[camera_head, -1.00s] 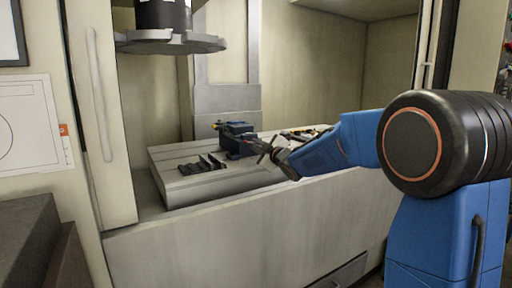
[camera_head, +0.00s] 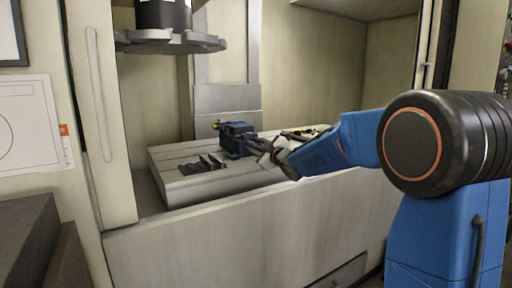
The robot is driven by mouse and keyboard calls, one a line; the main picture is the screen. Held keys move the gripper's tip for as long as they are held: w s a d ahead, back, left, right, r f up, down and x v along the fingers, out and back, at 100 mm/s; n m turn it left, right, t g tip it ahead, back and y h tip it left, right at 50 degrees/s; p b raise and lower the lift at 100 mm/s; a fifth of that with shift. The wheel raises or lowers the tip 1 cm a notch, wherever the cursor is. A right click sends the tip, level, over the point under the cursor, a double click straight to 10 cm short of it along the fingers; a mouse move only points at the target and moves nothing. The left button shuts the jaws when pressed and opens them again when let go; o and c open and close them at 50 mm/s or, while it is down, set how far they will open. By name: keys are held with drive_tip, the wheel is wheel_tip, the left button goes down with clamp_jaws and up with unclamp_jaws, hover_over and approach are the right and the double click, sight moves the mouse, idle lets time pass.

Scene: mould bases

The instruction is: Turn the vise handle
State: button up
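The blue vise (camera_head: 236,139) stands on the pale machine bed (camera_head: 225,184) inside the open cabinet. My gripper (camera_head: 258,146) is at the near right side of the vise, at the end of my blue arm. Its fingers point left toward the vise, where the handle would be. The handle is not clearly visible; the fingers and vise overlap in this view. The fingertips are too small to show whether they are apart, or whether they touch or hold anything.
Dark stepped blocks (camera_head: 203,164) lie on the bed left of the vise. More dark and yellow items (camera_head: 303,135) lie behind my gripper. A round tool carousel (camera_head: 170,42) hangs above at upper left. The cabinet's front wall (camera_head: 250,225) rises before the bed.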

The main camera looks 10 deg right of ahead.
drive_tip(key=v, duration=1.7)
drive_tip(key=shift+s, duration=0.2)
drive_tip(key=shift+c, duration=0.5)
